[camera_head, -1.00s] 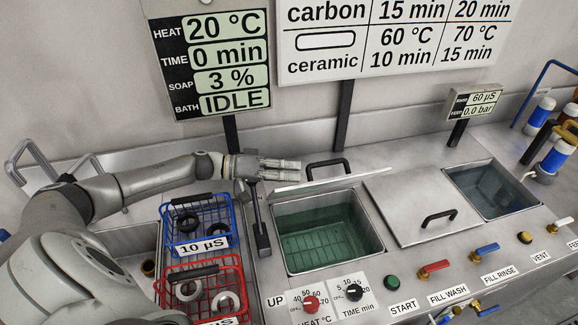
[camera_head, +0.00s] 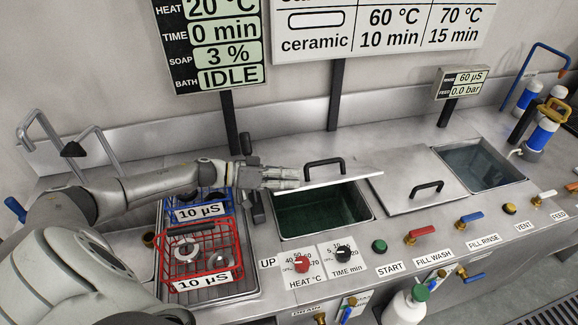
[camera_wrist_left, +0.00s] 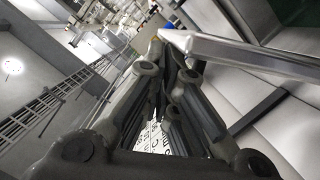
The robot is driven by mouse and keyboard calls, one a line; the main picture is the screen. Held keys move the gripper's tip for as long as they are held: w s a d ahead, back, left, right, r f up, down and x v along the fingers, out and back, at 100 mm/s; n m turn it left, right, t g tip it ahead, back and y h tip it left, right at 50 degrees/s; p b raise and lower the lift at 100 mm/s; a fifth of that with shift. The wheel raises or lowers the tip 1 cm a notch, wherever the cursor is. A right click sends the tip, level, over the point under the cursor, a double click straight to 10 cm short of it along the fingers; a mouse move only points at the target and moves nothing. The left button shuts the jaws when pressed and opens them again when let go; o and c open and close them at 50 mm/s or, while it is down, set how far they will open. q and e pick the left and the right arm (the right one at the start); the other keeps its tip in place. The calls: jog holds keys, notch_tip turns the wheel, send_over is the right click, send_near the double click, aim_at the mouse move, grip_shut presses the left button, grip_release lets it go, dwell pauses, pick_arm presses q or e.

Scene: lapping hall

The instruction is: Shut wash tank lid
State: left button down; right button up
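The wash tank (camera_head: 376,212), with dark green liquid, sits mid-counter behind the heat and time knobs. Its grey lid (camera_head: 352,178), with a black handle (camera_head: 325,168), slopes over the tank's back part; the front of the opening is uncovered. My left gripper (camera_head: 297,178) reaches in from the left, with its fingers at the lid's left end; whether they touch it I cannot tell. In the left wrist view the fingers (camera_wrist_left: 162,50) converge at their tips, beside a pale metal edge (camera_wrist_left: 250,55). My right gripper is not in view.
A blue basket (camera_head: 205,212) and a red basket (camera_head: 200,262) stand left of the tank. A flat steel cover (camera_head: 400,195) with a handle lies to its right, before the open rinse tank (camera_head: 484,165). Knobs and valves line the front; display posts stand behind.

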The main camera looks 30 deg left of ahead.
pick_arm(q)
jog(key=f, duration=0.1)
jog(key=d+f, duration=0.1)
jog(key=shift+s+f, duration=0.35)
jog(key=shift+s, duration=0.05)
jog(key=shift+s+d+f, duration=0.1)
jog(key=shift+s+f, duration=0.05)
jog(key=shift+f, duration=0.65)
jog(key=shift+s+d+f, duration=0.2)
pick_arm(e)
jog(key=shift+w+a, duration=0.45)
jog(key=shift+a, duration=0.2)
pick_arm(q)
jog(key=shift+r, duration=0.1)
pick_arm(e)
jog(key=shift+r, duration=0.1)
